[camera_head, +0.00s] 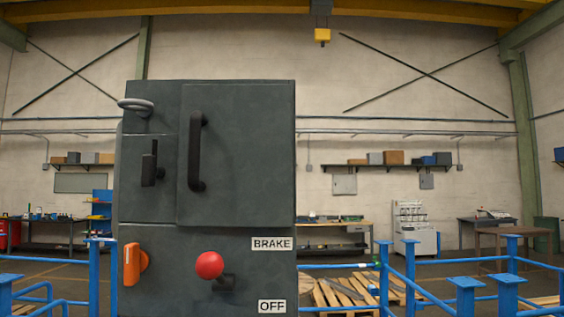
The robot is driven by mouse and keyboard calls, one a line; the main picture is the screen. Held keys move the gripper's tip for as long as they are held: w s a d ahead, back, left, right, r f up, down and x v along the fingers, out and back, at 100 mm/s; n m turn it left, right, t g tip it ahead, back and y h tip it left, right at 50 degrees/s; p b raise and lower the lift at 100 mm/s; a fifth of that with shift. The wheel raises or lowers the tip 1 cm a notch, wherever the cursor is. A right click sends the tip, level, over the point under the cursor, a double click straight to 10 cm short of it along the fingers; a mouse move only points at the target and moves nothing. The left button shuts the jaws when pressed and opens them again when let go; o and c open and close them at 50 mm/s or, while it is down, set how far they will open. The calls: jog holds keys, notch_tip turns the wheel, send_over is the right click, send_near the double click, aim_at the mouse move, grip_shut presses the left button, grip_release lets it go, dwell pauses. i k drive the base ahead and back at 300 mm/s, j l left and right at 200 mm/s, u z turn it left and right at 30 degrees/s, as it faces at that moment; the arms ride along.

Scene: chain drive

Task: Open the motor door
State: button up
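The grey machine cabinet (205,240) stands close in front of me, left of the middle. Its upper right front carries a large door panel (250,160) with a long black vertical handle (196,152). The panel sits flush and looks closed. No label names the motor door. My gripper is not in view.
Below the panel are an orange handle (134,263) and a red ball knob (209,265) on a black lever, beside BRAKE (271,244) and OFF (272,306) labels. Blue railings (408,275) flank the cabinet. Wooden pallets (345,290) lie behind on the right.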

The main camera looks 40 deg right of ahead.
aim_at(235, 163)
jog(key=z, duration=0.75)
